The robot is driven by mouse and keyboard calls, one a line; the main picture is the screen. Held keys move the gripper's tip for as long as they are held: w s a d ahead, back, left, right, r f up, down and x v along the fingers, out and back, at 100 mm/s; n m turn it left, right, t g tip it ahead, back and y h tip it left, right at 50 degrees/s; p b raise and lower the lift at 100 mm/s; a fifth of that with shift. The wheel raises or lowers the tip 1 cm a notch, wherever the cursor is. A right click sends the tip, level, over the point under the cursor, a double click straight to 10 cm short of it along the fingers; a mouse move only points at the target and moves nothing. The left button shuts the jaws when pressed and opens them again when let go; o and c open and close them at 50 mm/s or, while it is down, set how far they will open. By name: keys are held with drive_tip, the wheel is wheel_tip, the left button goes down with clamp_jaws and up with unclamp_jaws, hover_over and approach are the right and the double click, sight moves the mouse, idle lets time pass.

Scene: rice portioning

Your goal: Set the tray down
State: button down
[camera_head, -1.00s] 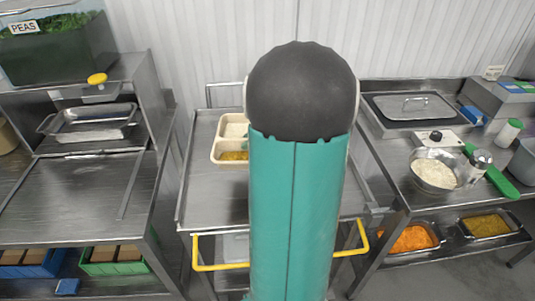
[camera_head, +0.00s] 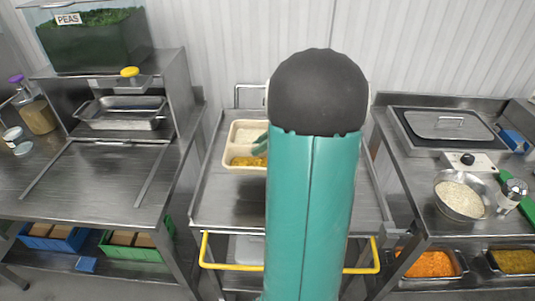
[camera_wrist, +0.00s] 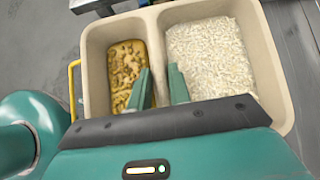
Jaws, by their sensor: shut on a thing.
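The beige tray (camera_head: 229,152) has two compartments, one with white rice (camera_wrist: 215,55) and one with a yellow-brown food (camera_wrist: 127,70). In the head view it appears over the left rear of the steel trolley top (camera_head: 222,205), partly hidden by my arm. My gripper (camera_wrist: 160,88) is shut on the tray, its green fingers either side of the divider. A green finger also shows at the tray in the head view. I cannot tell whether the tray's underside touches the trolley.
The trolley has a yellow handle (camera_head: 232,266) in front. A left steel table holds a metal pan (camera_head: 122,112) and a peas bin (camera_head: 95,40) above. A right table holds a bowl of rice (camera_head: 461,196). The trolley's front left is clear.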

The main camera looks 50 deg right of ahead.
drive_tip(key=w+d+f, duration=0.1)
drive_tip(key=w+d, duration=0.1)
drive_tip(key=d, duration=0.1)
drive_tip(key=shift+w+f, duration=0.1)
drive_tip(key=shift+f, duration=0.25)
drive_tip(key=d+f, duration=0.1)
drive_tip(key=w+d+f, duration=0.1)
drive_tip(key=f, duration=0.1)
drive_tip(key=w+d+f, duration=0.1)
drive_tip(key=f, duration=0.1)
drive_tip(key=shift+w+d, duration=0.15)
drive_tip(key=shift+w, duration=0.1)
drive_tip(key=shift+w+d+f, duration=0.15)
drive_tip(key=shift+d+f, duration=0.1)
drive_tip(key=shift+f, duration=1.65)
drive_tip(key=c, duration=1.3)
unclamp_jaws()
drive_tip(key=shift+f, duration=0.15)
